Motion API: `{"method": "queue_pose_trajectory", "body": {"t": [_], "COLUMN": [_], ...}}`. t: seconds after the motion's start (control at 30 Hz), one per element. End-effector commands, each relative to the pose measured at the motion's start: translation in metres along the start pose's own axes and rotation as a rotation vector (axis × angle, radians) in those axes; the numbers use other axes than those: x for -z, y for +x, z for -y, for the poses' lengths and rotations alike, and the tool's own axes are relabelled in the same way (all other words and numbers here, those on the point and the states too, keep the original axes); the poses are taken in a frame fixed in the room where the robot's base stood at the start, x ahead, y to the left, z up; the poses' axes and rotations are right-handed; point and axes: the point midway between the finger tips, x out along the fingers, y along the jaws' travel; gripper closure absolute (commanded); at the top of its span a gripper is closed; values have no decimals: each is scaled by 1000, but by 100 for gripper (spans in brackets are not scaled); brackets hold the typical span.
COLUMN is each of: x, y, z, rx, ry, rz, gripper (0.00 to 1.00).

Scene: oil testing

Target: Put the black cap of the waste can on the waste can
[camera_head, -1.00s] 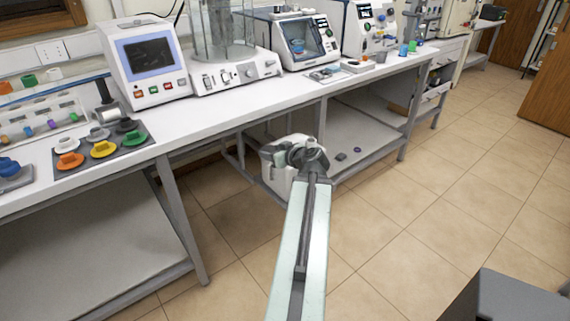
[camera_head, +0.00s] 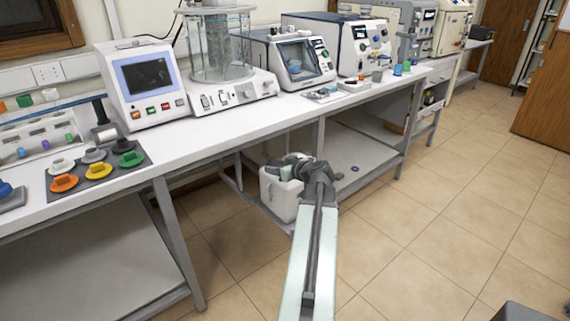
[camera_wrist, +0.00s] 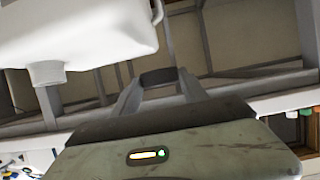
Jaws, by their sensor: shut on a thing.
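The white waste can (camera_head: 280,197) stands low beside the bench frame, below the worktop; my gripper partly covers its top. In the wrist view the can (camera_wrist: 85,28) fills the upper left, its short neck (camera_wrist: 46,73) pointing down in the picture. My gripper (camera_wrist: 159,80) is shut on the dark cap (camera_wrist: 158,76), held between the two fingertips. The cap is apart from the neck, to its right in that picture. In the head view my gripper (camera_head: 283,163) is just over the can, too small to show the cap.
The white bench (camera_head: 215,118) runs above, with its legs and lower shelf (camera_head: 350,150) close to the can. A small purple item (camera_head: 355,168) lies on the shelf. Coloured caps lie on a dark mat (camera_head: 128,172) on the bench.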

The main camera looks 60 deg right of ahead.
Motion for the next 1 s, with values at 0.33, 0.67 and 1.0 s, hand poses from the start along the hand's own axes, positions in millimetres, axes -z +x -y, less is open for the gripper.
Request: {"method": "queue_pose_trajectory", "body": {"t": [0.33, 0.67, 1.0], "x": [3, 5, -29], "y": [29, 36, 47], "z": [-70, -83, -84], "rx": [0, 4, 1], "ry": [0, -1, 0], "rz": [-1, 0, 0], "gripper": [87, 87, 87]}}
